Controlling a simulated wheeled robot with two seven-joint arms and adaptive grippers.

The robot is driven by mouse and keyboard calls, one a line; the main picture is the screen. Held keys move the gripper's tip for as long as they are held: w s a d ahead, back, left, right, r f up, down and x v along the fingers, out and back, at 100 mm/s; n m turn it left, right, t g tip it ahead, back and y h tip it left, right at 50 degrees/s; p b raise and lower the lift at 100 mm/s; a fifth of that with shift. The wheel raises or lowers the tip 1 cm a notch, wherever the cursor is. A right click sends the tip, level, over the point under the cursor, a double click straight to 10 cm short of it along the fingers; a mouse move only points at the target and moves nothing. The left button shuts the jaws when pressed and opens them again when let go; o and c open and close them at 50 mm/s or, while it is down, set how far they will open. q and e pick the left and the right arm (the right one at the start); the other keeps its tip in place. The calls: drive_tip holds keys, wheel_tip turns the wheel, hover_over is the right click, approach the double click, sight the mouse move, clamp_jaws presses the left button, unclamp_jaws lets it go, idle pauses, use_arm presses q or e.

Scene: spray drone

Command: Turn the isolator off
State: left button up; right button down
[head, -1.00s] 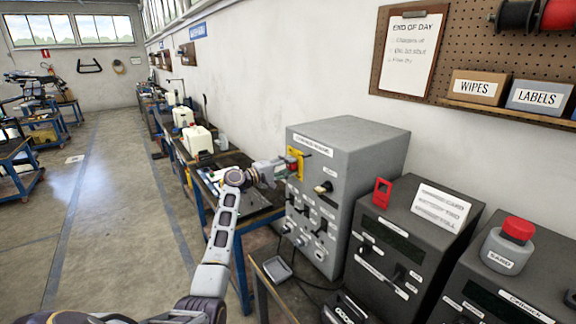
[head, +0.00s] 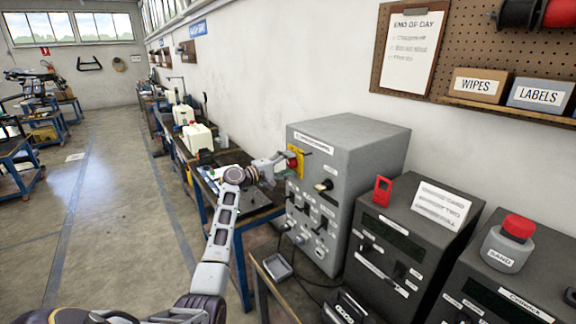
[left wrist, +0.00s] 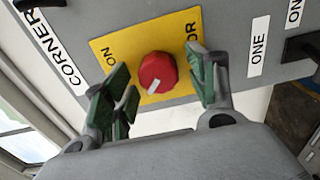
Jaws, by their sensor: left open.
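The isolator is a red round knob (left wrist: 157,73) on a yellow plate (left wrist: 117,45), on the front of a grey cabinet (head: 345,145). In the left wrist view the plate reads ON at its left; the lettering at its right is partly hidden by a finger. The knob's white mark points toward the bottom of the picture, slightly left. My left gripper (left wrist: 158,68) is open, its green-padded fingers on either side of the knob, with no clear contact. In the head view my left gripper (head: 279,166) reaches the yellow plate (head: 298,160). My right gripper is not in view.
Below the plate the cabinet carries several dark switches (head: 308,211). A dark unit with a red tag (head: 382,190) and another with a red-topped container (head: 507,243) stand to the right. A blue-framed bench (head: 262,213) is behind the arm.

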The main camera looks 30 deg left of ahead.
use_arm(q)
drive_tip(key=v, duration=1.2)
drive_tip(key=shift+w, duration=0.1)
idle(0.4)
drive_tip(key=shift+d+f, duration=0.1)
